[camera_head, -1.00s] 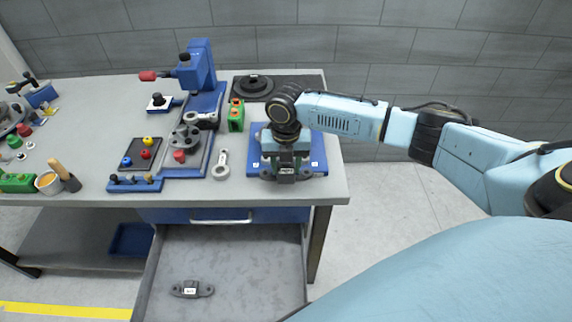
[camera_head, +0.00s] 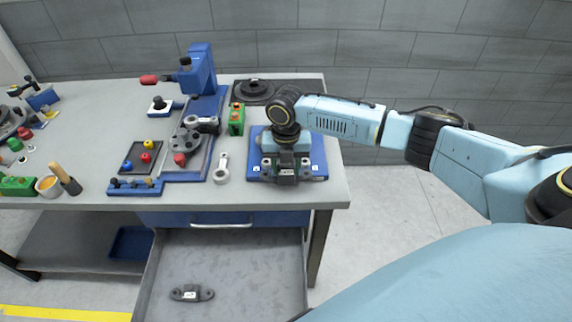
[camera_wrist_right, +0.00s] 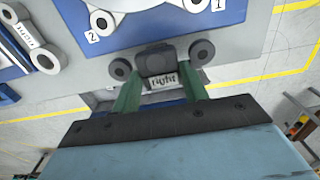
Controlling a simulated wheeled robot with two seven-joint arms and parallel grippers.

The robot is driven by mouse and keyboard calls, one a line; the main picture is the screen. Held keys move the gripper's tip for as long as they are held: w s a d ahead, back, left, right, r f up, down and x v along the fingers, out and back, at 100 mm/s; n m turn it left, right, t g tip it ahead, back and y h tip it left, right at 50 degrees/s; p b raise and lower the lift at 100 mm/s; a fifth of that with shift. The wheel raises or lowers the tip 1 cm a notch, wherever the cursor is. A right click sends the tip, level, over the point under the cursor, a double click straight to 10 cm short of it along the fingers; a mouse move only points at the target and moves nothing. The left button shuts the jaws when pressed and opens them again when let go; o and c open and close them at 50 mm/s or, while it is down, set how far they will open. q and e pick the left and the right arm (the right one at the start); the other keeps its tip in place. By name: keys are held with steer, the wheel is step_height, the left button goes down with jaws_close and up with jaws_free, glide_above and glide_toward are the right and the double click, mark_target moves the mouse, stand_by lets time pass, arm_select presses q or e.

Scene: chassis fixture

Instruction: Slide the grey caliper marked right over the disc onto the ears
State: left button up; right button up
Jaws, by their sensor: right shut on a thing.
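The grey caliper marked right (camera_wrist_right: 157,62) is between the green fingers of my right gripper (camera_wrist_right: 160,93), its label facing the wrist camera. In the head view the caliper (camera_head: 287,179) is at the front edge of a blue board (camera_head: 318,148), below my right gripper (camera_head: 287,165). The caliper is on the near side of that part, with a visible gap. The disc and most of the ears are hidden by my wrist. My left gripper is out of view.
A similar dark caliper (camera_head: 191,293) lies in the open drawer (camera_head: 240,265). A grey link (camera_head: 222,168) and a green box (camera_head: 236,121) stand left of the board. A round black part (camera_head: 253,90) lies on a dark mat behind.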

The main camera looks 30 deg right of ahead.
steer(key=shift+w+d, duration=0.1)
steer(key=shift+w, duration=0.1)
stand_by(0.4)
steer(key=shift+w+d+b, duration=0.4)
steer(key=shift+w+b, duration=0.1)
steer(key=shift+w, duration=0.25)
steer(key=shift+r, duration=0.1)
steer(key=shift+s+p, duration=0.1)
steer(key=shift+p, duration=0.25)
steer(key=shift+d, duration=0.1)
steer(key=shift+w+d+b, duration=0.25)
steer(key=shift+w+b, duration=0.15)
steer(key=shift+w, duration=0.05)
steer(key=shift+w+d+b, duration=0.2)
steer(key=shift+w+b, duration=0.15)
steer(key=shift+w, duration=0.1)
